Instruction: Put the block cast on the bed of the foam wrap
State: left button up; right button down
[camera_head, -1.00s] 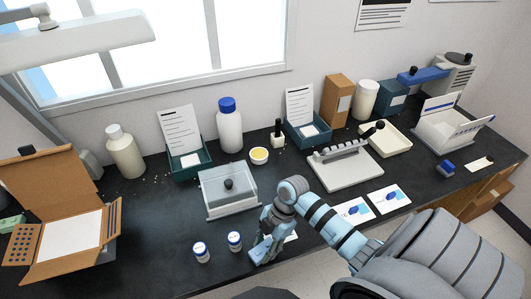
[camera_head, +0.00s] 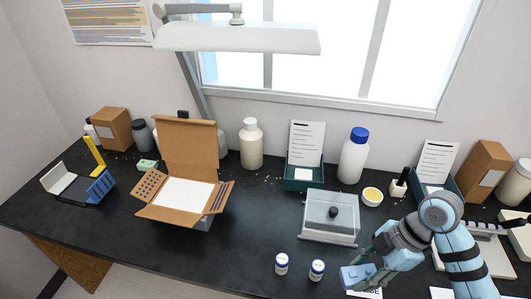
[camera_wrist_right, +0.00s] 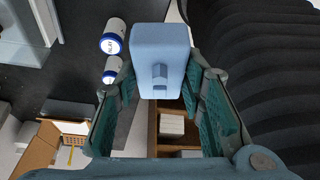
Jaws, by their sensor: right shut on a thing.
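My right gripper (camera_head: 374,262) is shut on a pale blue block (camera_head: 357,277), which I take to be the block cast. It is at the front edge of the dark bench, right of two small jars. In the right wrist view the block (camera_wrist_right: 160,50) sits between the teal fingertips (camera_wrist_right: 162,88), its near face showing a small raised detail. An open brown carton (camera_head: 160,211) with a flat white bed (camera_head: 186,193) stands left of centre on the bench; it may be the foam wrap. The bed looks empty. My left gripper is not in view.
A blue, white and yellow holder (camera_head: 80,185) is at far left. Bare bench lies between carton and jars.

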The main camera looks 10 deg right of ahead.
aim_at(82, 188)
jog(key=z, duration=0.15)
jog(key=k, duration=0.35)
jog(key=u, duration=1.55)
jog(key=i, duration=0.9)
jog(key=u, duration=0.65)
jog(key=i, duration=1.05)
jog(key=z, duration=0.2)
